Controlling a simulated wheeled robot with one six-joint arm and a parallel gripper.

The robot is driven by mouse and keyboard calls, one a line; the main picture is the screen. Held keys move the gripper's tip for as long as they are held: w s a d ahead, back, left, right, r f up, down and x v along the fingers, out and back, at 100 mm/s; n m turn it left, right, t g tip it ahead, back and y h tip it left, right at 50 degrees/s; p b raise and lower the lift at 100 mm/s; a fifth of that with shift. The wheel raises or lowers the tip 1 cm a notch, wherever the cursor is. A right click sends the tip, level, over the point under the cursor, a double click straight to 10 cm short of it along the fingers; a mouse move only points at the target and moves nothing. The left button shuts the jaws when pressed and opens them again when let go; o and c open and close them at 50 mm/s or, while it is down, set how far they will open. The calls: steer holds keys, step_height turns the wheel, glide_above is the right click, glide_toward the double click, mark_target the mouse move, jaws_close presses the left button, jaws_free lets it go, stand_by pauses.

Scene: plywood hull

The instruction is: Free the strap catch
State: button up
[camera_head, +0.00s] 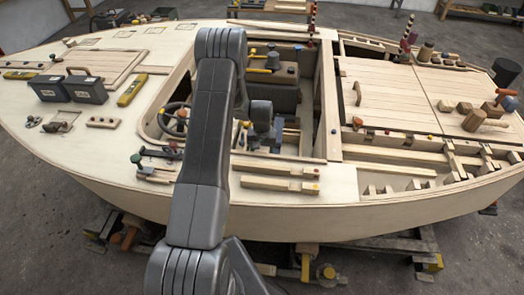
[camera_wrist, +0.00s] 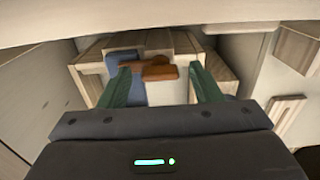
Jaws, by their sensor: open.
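My gripper (camera_wrist: 160,70) shows in the wrist view with its two green fingers spread apart. An orange-brown piece (camera_wrist: 159,73), which looks like the strap catch, lies between the fingertips in that view, with no finger visibly touching it. A darker brown bar (camera_wrist: 136,65) runs left from it across a blue band (camera_wrist: 133,92), which looks like the strap. Both lie on a pale wooden box-like part (camera_wrist: 170,43). In the head view my arm reaches into the cockpit opening, and the fingers, catch and strap cannot be made out there.
A pale beam (camera_wrist: 170,30) crosses close above in the wrist view, and wooden blocks (camera_wrist: 218,72) stand at the right. In the head view a steering wheel (camera_head: 172,119) is left of my arm; tool boxes (camera_head: 85,87) sit on the left deck.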

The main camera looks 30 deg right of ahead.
steer(key=shift+c, duration=0.2)
steer(key=c, duration=1)
steer(key=shift+o, duration=0.3)
steer(key=shift+f+n+b, duration=0.1)
steer(key=shift+n+b, duration=0.2)
steer(key=shift+b, duration=0.25)
steer(key=n+b, duration=0.2)
steer(key=b, duration=0.1)
steer(key=shift+f+n+b, duration=0.1)
steer(key=shift+n+b, duration=0.2)
steer(key=n+b, duration=0.4)
steer(key=shift+n, duration=0.3)
steer(key=n+b, duration=0.3)
steer(key=n, duration=0.2)
steer(key=shift+r+n+b, duration=0.15)
steer(key=shift+n+b, duration=0.25)
steer(key=shift+n, duration=0.85)
steer(key=shift+r+n+b, duration=0.15)
steer(key=shift+n+b, duration=0.2)
steer(key=shift+n, duration=0.9)
